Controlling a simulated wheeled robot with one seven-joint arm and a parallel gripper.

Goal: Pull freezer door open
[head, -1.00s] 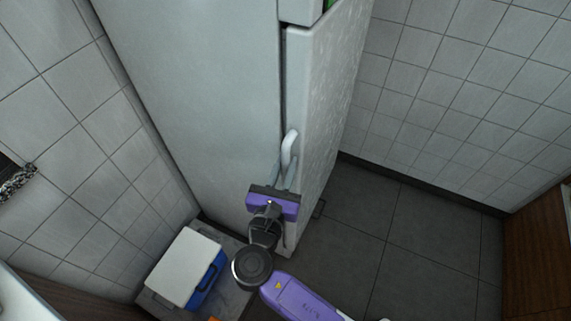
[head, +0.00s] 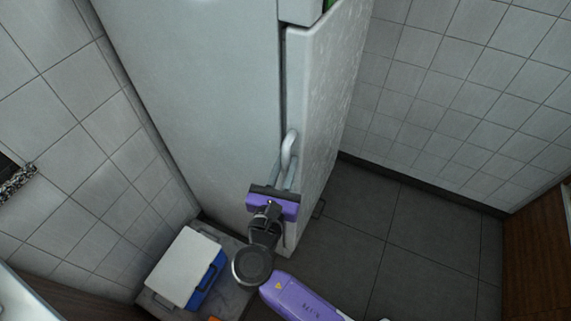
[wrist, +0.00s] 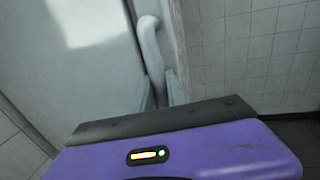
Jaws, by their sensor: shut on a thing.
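The freezer door (head: 322,85) is the white front panel on the lower part of the tall white fridge-freezer (head: 205,85). A narrow dark line shows between the door's edge and the body; I cannot tell whether it is a gap or the seal. The white curved handle (head: 289,145) stands upright near that edge. My gripper (head: 284,173) is shut on the lower part of the handle. In the wrist view the handle (wrist: 150,45) runs down between the two fingers (wrist: 158,90), and its lower end is partly hidden by my gripper's purple body.
A blue and white cooler box (head: 190,268) stands on the floor at the lower left, beside the fridge. Tiled walls (head: 460,90) rise at left and right. The dark tiled floor (head: 385,225) right of the door is clear. Brown wood furniture (head: 540,250) is at the far right.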

